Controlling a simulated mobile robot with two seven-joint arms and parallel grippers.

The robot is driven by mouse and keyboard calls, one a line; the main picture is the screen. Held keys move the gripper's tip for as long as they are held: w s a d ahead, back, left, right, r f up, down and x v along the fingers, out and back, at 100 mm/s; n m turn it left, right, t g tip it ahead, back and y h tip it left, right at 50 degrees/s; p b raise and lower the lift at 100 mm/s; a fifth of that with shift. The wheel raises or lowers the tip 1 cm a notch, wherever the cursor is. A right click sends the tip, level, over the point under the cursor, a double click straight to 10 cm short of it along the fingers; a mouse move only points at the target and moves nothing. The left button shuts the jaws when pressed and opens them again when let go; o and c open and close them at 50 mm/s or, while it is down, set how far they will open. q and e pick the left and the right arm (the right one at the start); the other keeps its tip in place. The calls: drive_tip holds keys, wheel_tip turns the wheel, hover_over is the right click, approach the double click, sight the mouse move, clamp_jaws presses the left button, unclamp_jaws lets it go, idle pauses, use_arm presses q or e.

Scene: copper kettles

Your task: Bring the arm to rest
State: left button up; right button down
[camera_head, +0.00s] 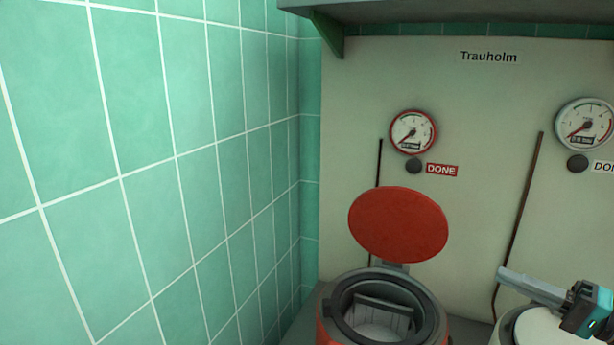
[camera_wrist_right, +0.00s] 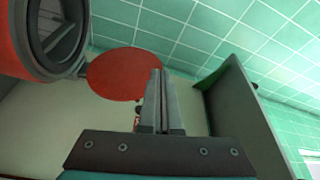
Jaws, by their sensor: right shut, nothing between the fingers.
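My right gripper (camera_head: 503,275) is at the lower right of the head view, in front of a pale kettle. Its grey fingers point left and are closed together, with nothing between them. In the wrist view the shut fingers (camera_wrist_right: 157,76) stand up in the middle, overlapping the edge of the raised red lid in the picture. My left gripper is in neither view.
A red kettle (camera_head: 325,329) stands open, its red lid (camera_head: 398,224) raised, with a grey insert (camera_head: 384,312) inside. The pale kettle (camera_head: 545,328) is partly hidden by my arm. Gauges (camera_head: 413,132) and (camera_head: 584,124) hang on the back panel; a shelf (camera_head: 450,12) overhangs it.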

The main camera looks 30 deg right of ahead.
drive_tip(key=a+f+n+g, duration=0.7)
drive_tip(key=a+f+g, duration=0.6)
drive_tip(key=a+f, duration=0.9)
drive_tip(key=s+a+f+n+h, duration=0.1)
drive_tip(key=s+a+n+h, duration=0.15)
drive_tip(key=a, duration=0.35)
drive_tip(key=s+a+n+h, duration=0.1)
drive_tip(key=a+n+h, duration=0.3)
drive_tip(key=a, duration=0.2)
wheel_tip(320, 180, down, 23)
drive_tip(key=s+g, duration=0.2)
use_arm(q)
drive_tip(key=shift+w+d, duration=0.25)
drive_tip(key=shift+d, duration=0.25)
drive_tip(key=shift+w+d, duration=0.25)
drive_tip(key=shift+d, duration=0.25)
use_arm(e)
drive_tip(key=s+d+f+g, duration=0.1)
drive_tip(key=s+d+f, duration=0.1)
drive_tip(key=s+f, duration=1.1)
drive_tip(key=shift+s+d+f, duration=0.15)
drive_tip(key=shift+s+d, duration=0.25)
drive_tip(key=shift+s, duration=0.75)
